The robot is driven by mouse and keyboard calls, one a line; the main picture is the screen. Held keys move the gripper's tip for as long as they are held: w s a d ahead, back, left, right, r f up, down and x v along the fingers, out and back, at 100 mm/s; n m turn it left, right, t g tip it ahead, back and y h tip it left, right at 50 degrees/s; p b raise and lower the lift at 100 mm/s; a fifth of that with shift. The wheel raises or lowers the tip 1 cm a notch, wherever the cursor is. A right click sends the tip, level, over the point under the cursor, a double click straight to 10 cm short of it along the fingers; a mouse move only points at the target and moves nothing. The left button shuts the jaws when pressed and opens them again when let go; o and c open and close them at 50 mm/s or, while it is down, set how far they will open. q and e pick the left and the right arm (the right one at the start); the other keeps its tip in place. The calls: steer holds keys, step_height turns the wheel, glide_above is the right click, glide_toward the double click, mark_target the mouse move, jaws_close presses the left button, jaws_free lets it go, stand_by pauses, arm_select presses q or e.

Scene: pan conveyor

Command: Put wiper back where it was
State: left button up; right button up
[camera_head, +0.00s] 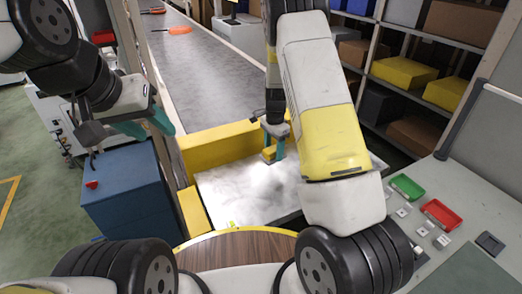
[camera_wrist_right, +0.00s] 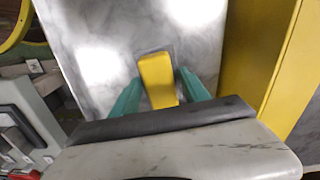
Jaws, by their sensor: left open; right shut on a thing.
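The wiper (camera_head: 268,154) shows as a small yellow block at the far part of the pale marbled work surface (camera_head: 225,190). In the right wrist view, the yellow wiper (camera_wrist_right: 157,78) stands between the teal fingers of my right gripper (camera_wrist_right: 158,92), with a thin grey edge around its far end. My right gripper (camera_head: 273,144) is shut on it and points down at the surface. I cannot tell whether the wiper touches the surface. My left gripper (camera_head: 146,126) is open and empty, above the blue box at the left.
A yellow barrier (camera_head: 215,147) borders the work surface at the far side. A blue box (camera_head: 130,195) stands left. Shelves hold boxes behind.

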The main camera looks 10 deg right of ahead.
steer(key=s+d+f+n, duration=0.1)
steer(key=s+d+n, duration=0.1)
steer(key=s, duration=0.3)
steer(key=s+d+f+n, duration=0.1)
steer(key=s+d+n, duration=0.1)
steer(key=s+d, duration=0.2)
steer(key=s+d+f+n, duration=0.1)
steer(key=s+d+n, duration=0.2)
steer(key=s, duration=0.5)
steer(key=shift+s+d, duration=0.2)
steer(key=shift+d, duration=0.15)
steer(key=shift+w+d, duration=0.1)
steer(key=shift+d, duration=0.1)
steer(key=w+d, duration=0.2)
steer(key=w, duration=0.2)
steer(key=w+d+f, duration=0.1)
steer(key=w+d, duration=0.2)
steer(key=w, duration=0.2)
steer(key=w+d, duration=0.2)
steer(key=w, duration=0.2)
steer(key=shift+w+d+f, duration=0.15)
steer(key=shift+d+f, duration=0.05)
steer(key=shift+f, duration=1.8)
steer(key=shift+f, duration=0.15)
steer(key=o, duration=1.5)
steer(key=shift+c, duration=0.2)
